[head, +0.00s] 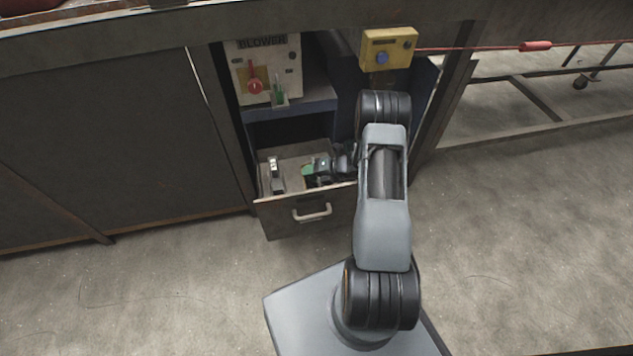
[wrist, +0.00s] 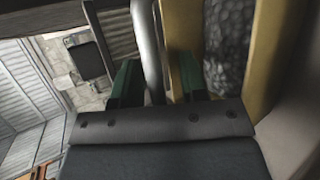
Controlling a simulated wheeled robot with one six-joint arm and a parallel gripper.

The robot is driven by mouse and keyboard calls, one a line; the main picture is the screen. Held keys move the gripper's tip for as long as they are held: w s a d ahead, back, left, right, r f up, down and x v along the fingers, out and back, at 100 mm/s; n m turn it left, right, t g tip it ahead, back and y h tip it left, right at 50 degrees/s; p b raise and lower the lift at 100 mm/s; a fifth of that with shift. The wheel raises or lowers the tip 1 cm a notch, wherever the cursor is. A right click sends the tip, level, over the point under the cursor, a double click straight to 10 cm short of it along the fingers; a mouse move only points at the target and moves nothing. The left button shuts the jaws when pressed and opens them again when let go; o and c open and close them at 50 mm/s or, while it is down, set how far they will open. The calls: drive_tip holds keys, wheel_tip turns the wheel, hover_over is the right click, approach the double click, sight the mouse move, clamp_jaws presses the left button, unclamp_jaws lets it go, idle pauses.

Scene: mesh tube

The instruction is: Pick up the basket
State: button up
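My gripper (head: 318,168) is over the open drawer (head: 311,214) in the head view, with my arm reaching down to it. In the wrist view its two green fingers (wrist: 157,82) stand apart. A smooth grey metal bar (wrist: 147,45) runs between them, nearer the left finger, with a gap at the right finger. I cannot tell whether the bar belongs to the basket. No basket can be clearly made out in the head view, where my gripper and arm hide part of the drawer.
A dark and metallic object (head: 276,174) is at the drawer's left. A blower switch panel (head: 266,72) and a yellow button box (head: 388,50) are above. In the wrist view, a yellow-edged dark mottled surface (wrist: 226,45) lies right of the fingers. Floor is clear in front.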

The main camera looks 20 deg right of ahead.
clamp_jaws()
drive_tip(key=shift+r, duration=0.1)
idle(0.6)
wheel_tip(320, 180, up, 10)
drive_tip(key=p, duration=0.4)
idle(0.5)
